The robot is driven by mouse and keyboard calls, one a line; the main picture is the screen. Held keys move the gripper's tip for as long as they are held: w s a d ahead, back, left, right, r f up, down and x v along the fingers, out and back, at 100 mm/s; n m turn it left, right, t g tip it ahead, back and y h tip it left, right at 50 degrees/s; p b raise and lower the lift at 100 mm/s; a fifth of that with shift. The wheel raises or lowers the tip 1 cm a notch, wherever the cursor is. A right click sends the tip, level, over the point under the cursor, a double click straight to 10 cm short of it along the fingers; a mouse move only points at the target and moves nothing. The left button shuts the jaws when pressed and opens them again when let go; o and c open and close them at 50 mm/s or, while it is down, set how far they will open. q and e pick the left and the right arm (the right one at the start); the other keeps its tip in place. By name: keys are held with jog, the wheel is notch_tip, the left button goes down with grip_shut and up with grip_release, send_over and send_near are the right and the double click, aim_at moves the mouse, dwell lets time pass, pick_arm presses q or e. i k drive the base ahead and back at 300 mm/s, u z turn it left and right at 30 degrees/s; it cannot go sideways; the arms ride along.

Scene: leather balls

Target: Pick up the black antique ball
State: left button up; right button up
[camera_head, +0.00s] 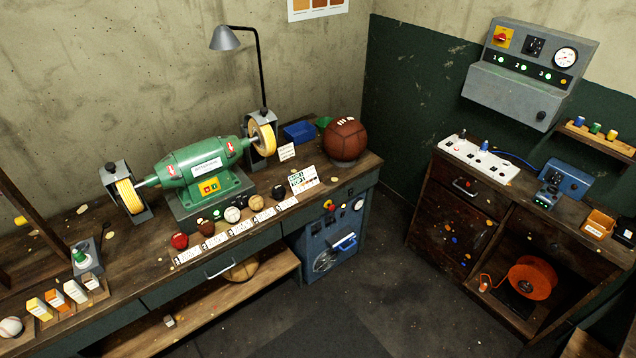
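A small black ball (278,192) sits at the right end of a row of small balls on the wooden workbench, in front of the green grinding machine. I take it for the black antique ball; it is too small to make out its surface. A tan ball (257,202) is to its left, then a white ball (233,214), a green one (218,214), a brown one (207,228) and a red one (180,241). White cards lie along the row. Neither of my grippers shows in the head view.
The green double-wheel machine (205,165) stands behind the balls. A large brown laced ball (345,140) is at the bench's right end, near a standing card (303,180). A cabinet (470,215) is at right. The floor (375,265) between is clear.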

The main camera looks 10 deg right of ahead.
aim_at(278, 191)
jog(key=z, duration=0.1)
jog(key=i, duration=1.3)
jog(key=u, duration=0.75)
